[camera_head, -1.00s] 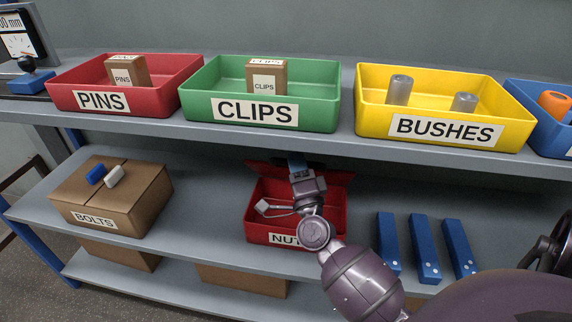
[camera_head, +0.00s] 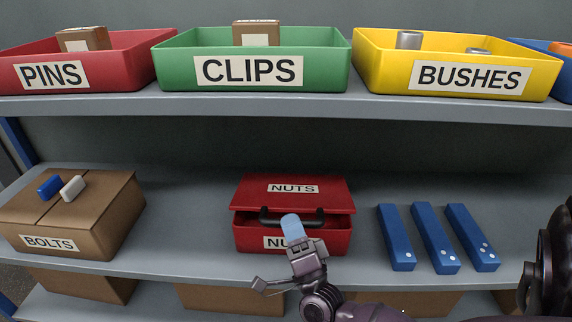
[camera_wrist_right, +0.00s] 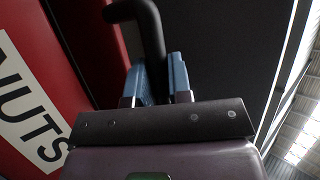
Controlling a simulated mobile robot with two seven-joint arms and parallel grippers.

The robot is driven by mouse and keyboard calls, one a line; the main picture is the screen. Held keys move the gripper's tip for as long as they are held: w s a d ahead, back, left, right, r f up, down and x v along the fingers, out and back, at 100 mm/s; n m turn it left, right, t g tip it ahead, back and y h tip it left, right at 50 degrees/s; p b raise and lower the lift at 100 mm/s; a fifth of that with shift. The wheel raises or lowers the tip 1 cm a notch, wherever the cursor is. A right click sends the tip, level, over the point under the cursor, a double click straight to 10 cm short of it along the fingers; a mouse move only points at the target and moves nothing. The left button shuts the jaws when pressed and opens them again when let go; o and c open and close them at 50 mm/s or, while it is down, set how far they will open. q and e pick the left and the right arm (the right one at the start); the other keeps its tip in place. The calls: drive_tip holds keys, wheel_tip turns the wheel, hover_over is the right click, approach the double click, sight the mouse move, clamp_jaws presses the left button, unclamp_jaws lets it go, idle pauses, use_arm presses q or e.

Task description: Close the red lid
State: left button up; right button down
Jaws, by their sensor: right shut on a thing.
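The red lid (camera_head: 292,190) of the red NUTS box (camera_head: 250,240) is lowered over the box, tilted, with a narrow dark gap at the front left. A black bar handle (camera_head: 310,213) runs along its front edge. My right gripper (camera_head: 291,228) is at the middle of this handle, its blue fingers covering part of the box label. In the right wrist view, the black handle (camera_wrist_right: 150,35) runs down between the blue fingers (camera_wrist_right: 161,78), which are shut on it. The inside of the box is hidden. My left gripper is not in view.
A cardboard BOLTS box (camera_head: 85,215) stands left on the same shelf. Several blue blocks (camera_head: 435,240) lie to the right. The upper shelf (camera_head: 300,107), with red, green and yellow bins, overhangs behind. Bare shelf lies between the boxes.

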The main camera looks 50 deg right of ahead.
wheel_tip(320, 180, down, 5)
drive_tip(key=shift+s+a+f+b, duration=0.1)
drive_tip(key=shift+s+a+b, duration=0.05)
drive_tip(key=shift+b, duration=0.65)
drive_tip(key=c, duration=1.1)
unclamp_jaws()
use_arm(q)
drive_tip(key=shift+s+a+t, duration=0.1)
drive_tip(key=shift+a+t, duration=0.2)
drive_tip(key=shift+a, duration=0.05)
use_arm(e)
drive_tip(key=shift+o, duration=0.2)
